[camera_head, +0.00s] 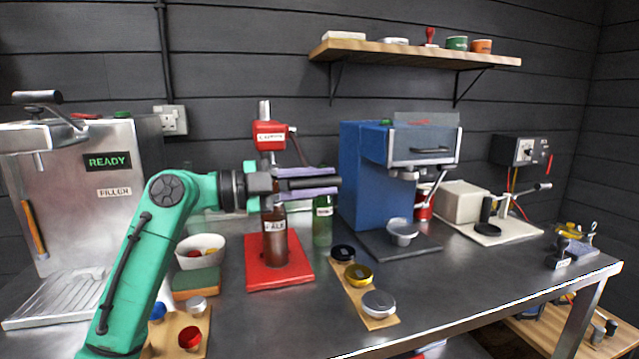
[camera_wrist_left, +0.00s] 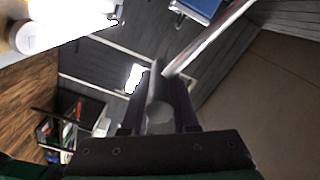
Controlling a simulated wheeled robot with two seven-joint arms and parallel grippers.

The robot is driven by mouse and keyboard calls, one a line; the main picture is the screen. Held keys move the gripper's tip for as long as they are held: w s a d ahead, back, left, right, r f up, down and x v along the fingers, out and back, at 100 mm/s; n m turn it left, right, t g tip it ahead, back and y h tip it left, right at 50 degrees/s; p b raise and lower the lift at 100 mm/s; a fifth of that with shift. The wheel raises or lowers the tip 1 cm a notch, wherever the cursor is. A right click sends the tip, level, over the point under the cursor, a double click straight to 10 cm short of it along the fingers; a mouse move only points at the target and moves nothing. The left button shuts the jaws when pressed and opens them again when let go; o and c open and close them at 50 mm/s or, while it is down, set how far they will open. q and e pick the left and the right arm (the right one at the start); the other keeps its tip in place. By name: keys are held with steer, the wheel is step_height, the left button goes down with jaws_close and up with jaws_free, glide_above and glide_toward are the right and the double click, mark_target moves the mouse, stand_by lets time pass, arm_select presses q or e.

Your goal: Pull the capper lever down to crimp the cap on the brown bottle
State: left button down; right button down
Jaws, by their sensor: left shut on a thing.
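The red capper (camera_head: 269,136) stands on its red base (camera_head: 300,268) near the middle of the bench. The brown bottle (camera_head: 272,241), with a white label, stands upright on the base under the capper head; its top is hidden behind my gripper. My left gripper (camera_head: 318,182) reaches across in front of the capper column and is shut on the dark grip of the capper lever (camera_head: 313,183), at about the height of the bottle's neck. In the left wrist view the dark round lever grip (camera_wrist_left: 160,108) lies between the fingers. My right gripper is not in view.
A green bottle (camera_head: 322,222) stands right of the capper. A blue machine (camera_head: 361,180) is beyond it. A white bowl (camera_head: 202,262) and a green sponge-like block (camera_head: 196,281) are left of the base. A wooden strip (camera_head: 361,302) holds round caps in front.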

arm_select(q)
steer(key=shift+w+f, duration=0.15)
steer(key=shift+f, duration=0.3)
steer(key=c, duration=0.7)
jaws_free()
steer(key=shift+w+a, duration=0.1)
steer(key=shift+w, duration=0.05)
steer(key=b+v, duration=0.2)
steer(key=v, duration=1.2)
steer(key=shift+a+r+b, duration=0.15)
steer(key=shift+a+b, duration=0.15)
steer(key=shift+b, duration=0.1)
